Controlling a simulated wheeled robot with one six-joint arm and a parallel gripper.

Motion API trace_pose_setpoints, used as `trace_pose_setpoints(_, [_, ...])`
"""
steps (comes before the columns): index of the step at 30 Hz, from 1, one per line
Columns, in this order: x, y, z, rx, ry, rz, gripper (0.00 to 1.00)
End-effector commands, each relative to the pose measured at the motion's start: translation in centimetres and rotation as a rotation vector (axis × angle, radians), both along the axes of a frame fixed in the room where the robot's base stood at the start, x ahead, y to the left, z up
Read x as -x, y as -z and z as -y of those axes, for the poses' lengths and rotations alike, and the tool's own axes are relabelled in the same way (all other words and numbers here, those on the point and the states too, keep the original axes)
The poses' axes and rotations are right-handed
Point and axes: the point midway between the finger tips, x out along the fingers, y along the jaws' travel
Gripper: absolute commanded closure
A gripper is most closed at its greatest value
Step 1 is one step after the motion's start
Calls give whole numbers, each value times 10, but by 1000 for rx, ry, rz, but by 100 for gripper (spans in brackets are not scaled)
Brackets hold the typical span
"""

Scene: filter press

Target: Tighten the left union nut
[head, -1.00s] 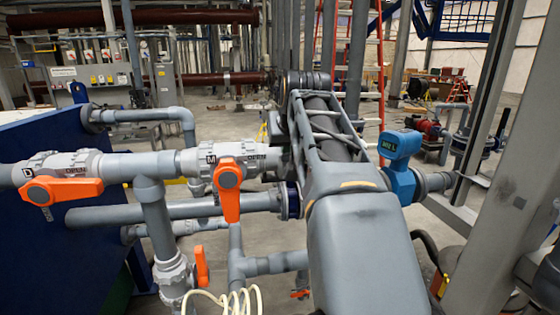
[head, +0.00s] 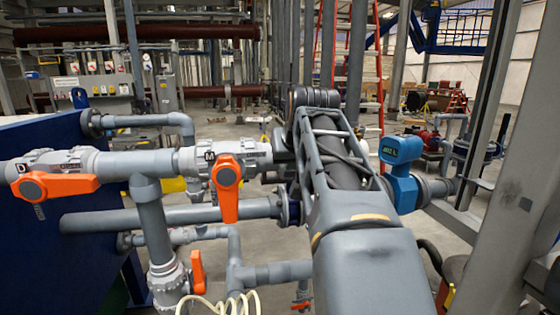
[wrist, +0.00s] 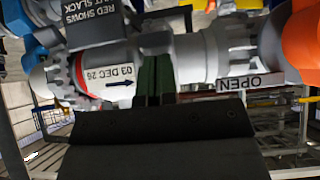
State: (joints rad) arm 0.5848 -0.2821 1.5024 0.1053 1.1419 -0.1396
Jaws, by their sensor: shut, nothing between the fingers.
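In the wrist view, my gripper (wrist: 155,78) has its dark green fingers together and empty, in front of the grey pipework. Left of the fingers is a ribbed grey union nut (wrist: 88,75) with a red ring showing at its edge. Right of the fingers is another ribbed grey nut (wrist: 232,48), beside an orange valve handle (wrist: 300,35). I cannot tell whether the fingers touch the pipe. In the head view, my arm hides the gripper and the nut with the red ring. The valve with the orange handle (head: 228,188) stands left of the arm.
Another orange-handled valve (head: 55,186) is further left on the same pipe. A blue meter (head: 402,165) stands right of my arm. A coiled cream hose (head: 230,303) is below. A grey steel post (head: 495,190) bounds the right side.

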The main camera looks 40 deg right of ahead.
Motion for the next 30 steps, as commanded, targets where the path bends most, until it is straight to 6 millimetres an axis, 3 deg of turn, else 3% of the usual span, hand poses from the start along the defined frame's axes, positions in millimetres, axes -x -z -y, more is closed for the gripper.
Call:
trace_pose_setpoints(7, [1,20,2,-3,1,-5,100])
trace_pose_setpoints(30, [-4,48,8,-2,1,-6,100])
